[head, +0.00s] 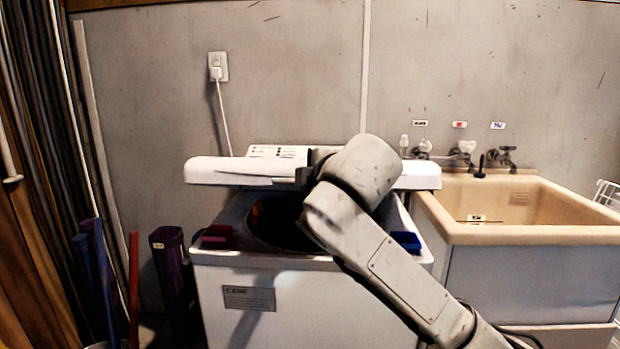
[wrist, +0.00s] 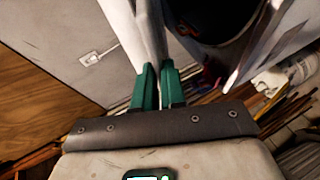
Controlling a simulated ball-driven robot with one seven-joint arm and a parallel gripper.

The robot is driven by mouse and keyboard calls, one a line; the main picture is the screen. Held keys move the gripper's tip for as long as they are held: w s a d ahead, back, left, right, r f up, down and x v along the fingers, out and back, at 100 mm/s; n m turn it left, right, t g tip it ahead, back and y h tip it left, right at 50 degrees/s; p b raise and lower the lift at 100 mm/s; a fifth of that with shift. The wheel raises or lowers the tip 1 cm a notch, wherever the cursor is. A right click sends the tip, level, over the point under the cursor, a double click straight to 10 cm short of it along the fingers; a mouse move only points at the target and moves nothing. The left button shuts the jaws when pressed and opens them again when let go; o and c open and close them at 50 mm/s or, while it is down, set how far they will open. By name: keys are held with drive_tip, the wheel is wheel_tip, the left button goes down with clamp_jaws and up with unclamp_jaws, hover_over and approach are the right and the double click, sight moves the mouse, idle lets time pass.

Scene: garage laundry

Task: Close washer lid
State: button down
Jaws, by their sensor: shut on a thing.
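The white washer (head: 300,295) stands in the middle of the head view. Its lid (head: 225,171) is raised above the open top and shows nearly edge-on in front of the control panel (head: 278,151). The dark tub opening (head: 275,222) shows below it, partly hidden by my arm. In the wrist view, the green fingers of my gripper (wrist: 158,74) are shut on the thin white lid (wrist: 150,35), with the dark tub opening (wrist: 215,20) to the right. My arm hides the fingers in the head view.
A red block (head: 217,236) and a blue block (head: 406,241) sit on the washer's top at either side of the opening. A beige sink (head: 530,237) stands close on the right. Upright dark pieces (head: 172,265) stand on the left. A wall outlet (head: 218,67) is behind.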

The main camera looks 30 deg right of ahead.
drive_tip(key=f+t+b, duration=0.1)
drive_tip(key=f+b, duration=0.3)
drive_tip(key=f, duration=0.1)
drive_tip(key=s+f+b, duration=0.1)
drive_tip(key=f+b, duration=0.3)
drive_tip(key=f, duration=0.2)
drive_tip(key=a+f+n+t+b, duration=0.1)
drive_tip(key=f+b, duration=0.3)
drive_tip(key=f, duration=0.1)
drive_tip(key=shift+s+f+t+h+b, duration=0.25)
drive_tip(key=shift+f+t+h+b, duration=0.05)
drive_tip(key=shift+f+h, duration=0.1)
drive_tip(key=shift+w+f+b, duration=0.15)
drive_tip(key=shift+f+b, duration=0.45)
drive_tip(key=shift+f, duration=0.65)
drive_tip(key=c, duration=1.5)
unclamp_jaws()
drive_tip(key=o, duration=0.3)
drive_tip(key=shift+r, duration=0.25)
drive_tip(key=p+v, duration=0.3)
drive_tip(key=v, duration=0.8)
